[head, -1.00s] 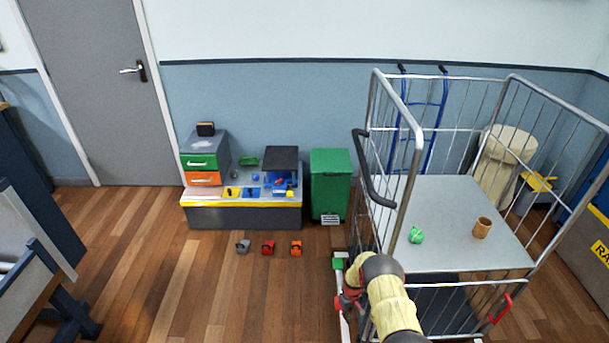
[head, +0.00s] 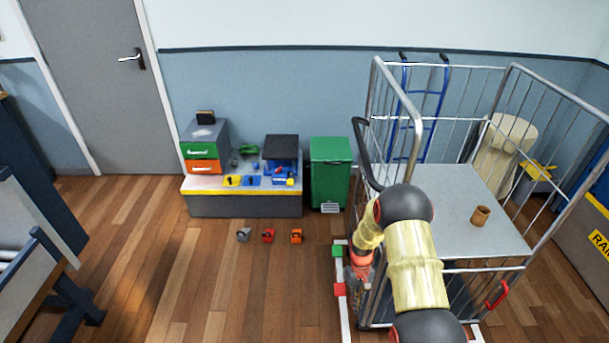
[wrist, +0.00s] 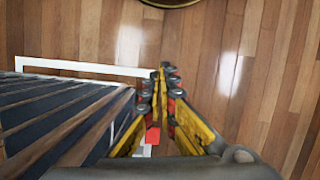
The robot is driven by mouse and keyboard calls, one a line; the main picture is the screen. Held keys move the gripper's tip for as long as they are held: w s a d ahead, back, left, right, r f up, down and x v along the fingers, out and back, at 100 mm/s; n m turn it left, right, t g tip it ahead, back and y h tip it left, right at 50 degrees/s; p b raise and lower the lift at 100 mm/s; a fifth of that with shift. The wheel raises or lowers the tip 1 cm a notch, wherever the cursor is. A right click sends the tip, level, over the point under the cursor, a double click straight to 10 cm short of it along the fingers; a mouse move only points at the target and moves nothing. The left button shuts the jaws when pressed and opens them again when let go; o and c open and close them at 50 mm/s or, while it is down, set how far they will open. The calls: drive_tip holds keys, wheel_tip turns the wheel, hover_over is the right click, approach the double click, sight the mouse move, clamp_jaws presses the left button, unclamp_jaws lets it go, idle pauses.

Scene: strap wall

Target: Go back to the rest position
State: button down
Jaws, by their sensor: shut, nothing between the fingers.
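My gripper (wrist: 164,72) is shut and empty in the wrist view, its yellow fingers meeting at the tips above the wooden floor (wrist: 215,75). In the head view my arm bends over the front left corner of the wire cage trolley (head: 458,266), and its end hangs down just left of the trolley. The fingers are hard to make out there. A brown cup (head: 480,215) stands on the trolley's grey shelf (head: 448,190).
A green bin (head: 330,175) and a low bench (head: 245,205) with drawers stand by the wall. Three small blocks, grey (head: 243,235), red (head: 268,236) and orange (head: 296,236), lie on the floor. A green block (head: 338,251) and a red block (head: 340,289) are near my gripper.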

drive_tip(key=s+r+t+p, duration=0.1)
drive_tip(key=s+r+t, duration=0.2)
drive_tip(key=s+r, duration=0.6)
drive_tip(key=s+r+m+t+p, duration=0.1)
drive_tip(key=s+r, duration=0.8)
drive_tip(key=r, duration=1.9)
drive_tip(key=s+r+t+p, duration=0.1)
drive_tip(key=s+r+t, duration=0.4)
drive_tip(key=r, duration=1.4)
drive_tip(key=s, duration=0.4)
drive_tip(key=shift+r+m, duration=0.15)
drive_tip(key=shift+m, duration=0.25)
